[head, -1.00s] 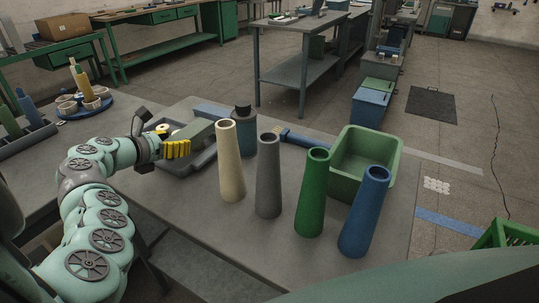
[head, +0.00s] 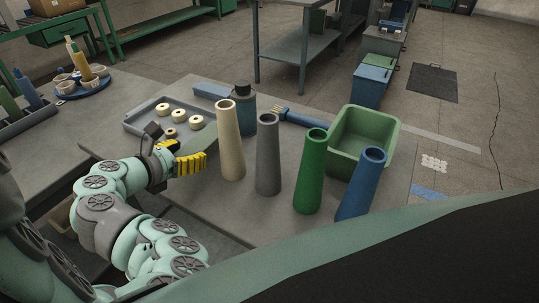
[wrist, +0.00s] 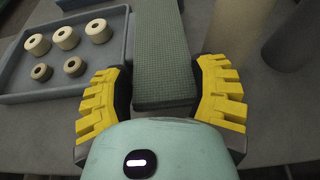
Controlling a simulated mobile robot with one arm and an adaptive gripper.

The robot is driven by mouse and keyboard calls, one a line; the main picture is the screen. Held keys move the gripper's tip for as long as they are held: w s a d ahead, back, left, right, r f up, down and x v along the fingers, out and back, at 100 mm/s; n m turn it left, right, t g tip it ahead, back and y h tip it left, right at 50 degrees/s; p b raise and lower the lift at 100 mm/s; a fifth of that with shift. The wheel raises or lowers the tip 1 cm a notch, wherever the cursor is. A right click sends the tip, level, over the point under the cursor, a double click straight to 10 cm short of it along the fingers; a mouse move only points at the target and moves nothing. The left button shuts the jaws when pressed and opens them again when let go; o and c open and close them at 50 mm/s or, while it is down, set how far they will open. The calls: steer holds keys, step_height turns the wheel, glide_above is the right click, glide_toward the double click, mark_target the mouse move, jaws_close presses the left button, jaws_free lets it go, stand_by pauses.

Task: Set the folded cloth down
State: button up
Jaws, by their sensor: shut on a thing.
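The folded cloth (head: 200,152) is a flat, grey-green textured block. My gripper (head: 190,164) has yellow ridged fingers and is shut on it. In the wrist view the cloth (wrist: 161,55) lies between the two fingers (wrist: 162,95) and stretches away from me. In the head view it is over the grey table (head: 240,212), between the tray and the cream cone. I cannot tell whether its underside touches the table. The fingers and wrist hide its near end in the head view.
The grey tray (head: 150,107) with several cream rolls is beside the cloth. The cream cone (head: 229,150) stands close to its right, then grey (head: 268,160), green (head: 311,175) and tilted blue (head: 362,185) cones.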

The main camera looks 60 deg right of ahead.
steer(key=shift+s+a+f, duration=0.1)
steer(key=shift+s+a, duration=0.1)
steer(key=shift+s, duration=0.35)
steer(key=shift+w+f, duration=0.1)
steer(key=shift+f, duration=1.55)
steer(key=shift+f, duration=0.1)
steer(key=o, duration=1.3)
steer(key=shift+c, duration=0.2)
steer(key=w+p+v, duration=0.1)
steer(key=p+v, duration=0.1)
steer(key=v, duration=1)
steer(key=shift+s+p, duration=0.35)
steer(key=shift+s, duration=0.05)
